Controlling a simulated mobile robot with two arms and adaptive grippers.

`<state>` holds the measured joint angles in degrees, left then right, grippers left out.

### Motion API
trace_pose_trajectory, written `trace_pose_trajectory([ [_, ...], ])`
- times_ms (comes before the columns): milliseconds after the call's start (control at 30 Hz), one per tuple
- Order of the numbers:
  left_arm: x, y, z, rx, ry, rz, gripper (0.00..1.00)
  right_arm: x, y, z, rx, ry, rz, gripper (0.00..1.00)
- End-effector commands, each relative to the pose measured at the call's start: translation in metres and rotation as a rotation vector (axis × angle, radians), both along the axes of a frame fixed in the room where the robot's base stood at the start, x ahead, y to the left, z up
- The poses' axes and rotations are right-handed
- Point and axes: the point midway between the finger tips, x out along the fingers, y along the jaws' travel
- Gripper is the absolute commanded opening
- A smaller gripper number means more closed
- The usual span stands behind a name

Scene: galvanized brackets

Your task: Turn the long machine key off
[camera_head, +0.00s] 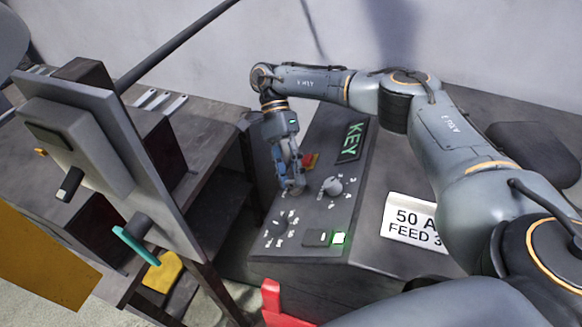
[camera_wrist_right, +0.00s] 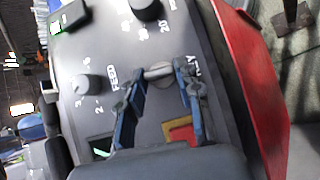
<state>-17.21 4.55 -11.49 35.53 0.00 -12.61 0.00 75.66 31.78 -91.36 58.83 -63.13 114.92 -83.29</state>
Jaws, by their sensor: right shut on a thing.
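The dark sloped control panel (camera_head: 320,215) stands in the middle of the head view, with a green KEY sign on its upper part. In the right wrist view, the blue fingers of my right gripper (camera_wrist_right: 160,80) stand either side of a small silver key (camera_wrist_right: 158,71) in the panel face. They are shut on it. The key's lower part and its exact angle are partly hidden by the fingers. My left gripper is not in view.
Knobs sit close by: the feed knob (camera_head: 332,187) and a numbered dial (camera_head: 277,228). A green lit button (camera_head: 339,238) is near the front edge. A red and yellow button (camera_wrist_right: 182,131) is beside the fingers. A grey machine plate (camera_head: 110,150) stands at left.

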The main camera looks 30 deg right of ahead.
Motion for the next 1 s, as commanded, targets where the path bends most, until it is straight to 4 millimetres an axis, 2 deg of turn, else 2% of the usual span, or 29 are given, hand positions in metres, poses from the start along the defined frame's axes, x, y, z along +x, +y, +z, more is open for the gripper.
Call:
trace_pose_trajectory([
  [200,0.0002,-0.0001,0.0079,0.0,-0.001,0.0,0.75,0.0006,0.0007,0.0001,0.026,0.023,0.047,0.02],
  [700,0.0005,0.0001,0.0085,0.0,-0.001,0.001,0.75,0.0003,0.0007,-0.0017,0.035,0.031,0.06,0.02],
  [733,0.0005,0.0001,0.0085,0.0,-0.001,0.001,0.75,0.0003,0.0007,-0.0017,0.036,0.03,0.059,0.38],
  [800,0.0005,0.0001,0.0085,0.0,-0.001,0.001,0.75,0.0003,0.0007,-0.0017,0.036,0.03,0.059,0.52],
  [833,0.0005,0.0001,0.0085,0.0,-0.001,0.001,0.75,0.0002,0.0007,-0.0017,0.036,0.03,0.059,0.57],
  [1000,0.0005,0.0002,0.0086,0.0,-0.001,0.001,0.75,0.0004,0.0007,-0.0013,0.035,0.031,0.059,0.57],
])
